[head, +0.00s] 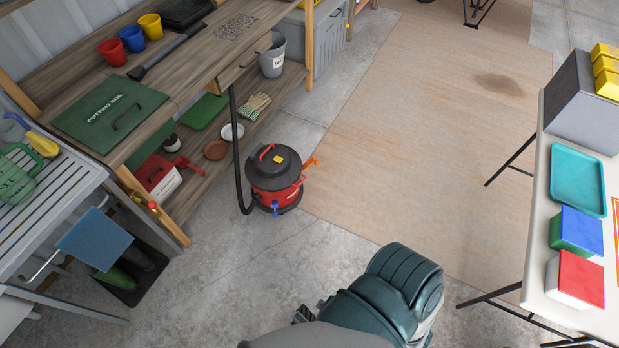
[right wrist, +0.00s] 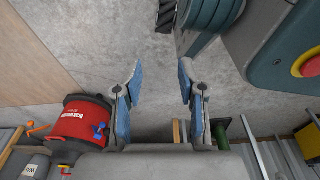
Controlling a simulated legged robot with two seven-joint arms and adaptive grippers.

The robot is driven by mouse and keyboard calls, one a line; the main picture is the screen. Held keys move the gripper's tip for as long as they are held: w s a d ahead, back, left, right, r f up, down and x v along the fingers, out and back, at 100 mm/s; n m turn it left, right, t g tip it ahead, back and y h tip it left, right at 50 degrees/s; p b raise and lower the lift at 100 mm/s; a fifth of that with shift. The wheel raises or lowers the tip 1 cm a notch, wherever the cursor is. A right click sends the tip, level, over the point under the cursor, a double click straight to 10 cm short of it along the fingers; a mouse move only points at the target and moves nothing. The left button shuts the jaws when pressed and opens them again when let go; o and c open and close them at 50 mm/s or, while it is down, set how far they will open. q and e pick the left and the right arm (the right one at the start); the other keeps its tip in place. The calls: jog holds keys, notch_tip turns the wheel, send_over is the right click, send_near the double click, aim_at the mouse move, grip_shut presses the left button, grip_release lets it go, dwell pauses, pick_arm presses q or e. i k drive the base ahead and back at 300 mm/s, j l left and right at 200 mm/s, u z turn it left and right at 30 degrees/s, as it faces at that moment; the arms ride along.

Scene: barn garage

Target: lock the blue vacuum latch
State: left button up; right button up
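The red and black shop vacuum (head: 275,182) stands upright on the floor beside the workbench. Its small blue latch (head: 275,208) is low on the near side, and an orange latch (head: 311,162) sticks out on the right. My left gripper is in neither view.
A black hose (head: 238,150) runs from the vacuum up to the workbench (head: 195,75). A slatted table (head: 45,215) stands at the left. A white table (head: 545,190) with a teal tray (head: 577,180) stands at the right. The floor (head: 215,270) in front of the vacuum is clear.

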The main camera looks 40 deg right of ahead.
aim_at(273, 205)
jog(key=z, duration=1.1)
